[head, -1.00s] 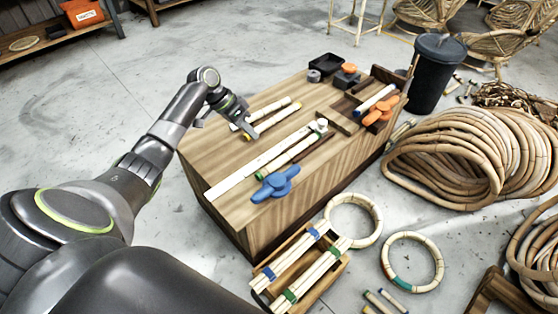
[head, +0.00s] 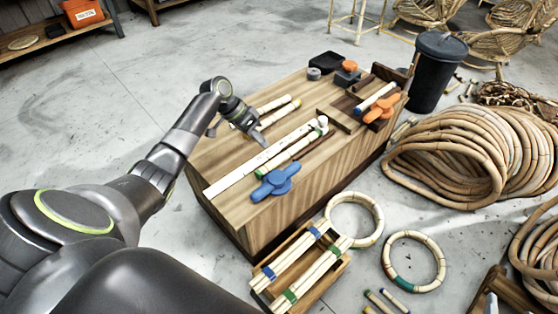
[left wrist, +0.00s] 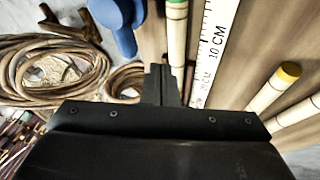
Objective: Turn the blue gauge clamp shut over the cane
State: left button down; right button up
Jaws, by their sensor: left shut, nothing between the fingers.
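The blue gauge clamp (head: 277,182) lies at the near edge of the wooden bench, and part of it shows at the top of the left wrist view (left wrist: 116,24). A pale cane (head: 290,153) with a green end runs back from beside the clamp, along the white ruler (head: 255,162). This cane also shows in the left wrist view (left wrist: 177,48). My left gripper (head: 263,141) is shut and empty above the bench, by the ruler's far side and apart from the clamp. Its fingers show in the left wrist view (left wrist: 161,86). My right gripper is not in view.
Yellow-ended canes (head: 278,114) lie behind the left gripper. An orange clamp (head: 381,107) and wooden blocks sit at the bench's right end. A crate of canes (head: 336,268) stands on the floor in front. The bench's left part is clear.

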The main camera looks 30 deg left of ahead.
pick_arm(q)
jog(key=b+x, duration=0.1)
jog(key=x, duration=0.4)
jog(key=shift+b, duration=0.3)
jog(key=d, duration=0.1)
jog(key=s+d, duration=0.1)
jog(key=shift+d+f, duration=0.35)
jog(key=shift+f, duration=0.05)
jog(key=shift+s+d+b, duration=0.15)
jog(key=shift+d+b, duration=0.15)
jog(key=shift+d, duration=0.2)
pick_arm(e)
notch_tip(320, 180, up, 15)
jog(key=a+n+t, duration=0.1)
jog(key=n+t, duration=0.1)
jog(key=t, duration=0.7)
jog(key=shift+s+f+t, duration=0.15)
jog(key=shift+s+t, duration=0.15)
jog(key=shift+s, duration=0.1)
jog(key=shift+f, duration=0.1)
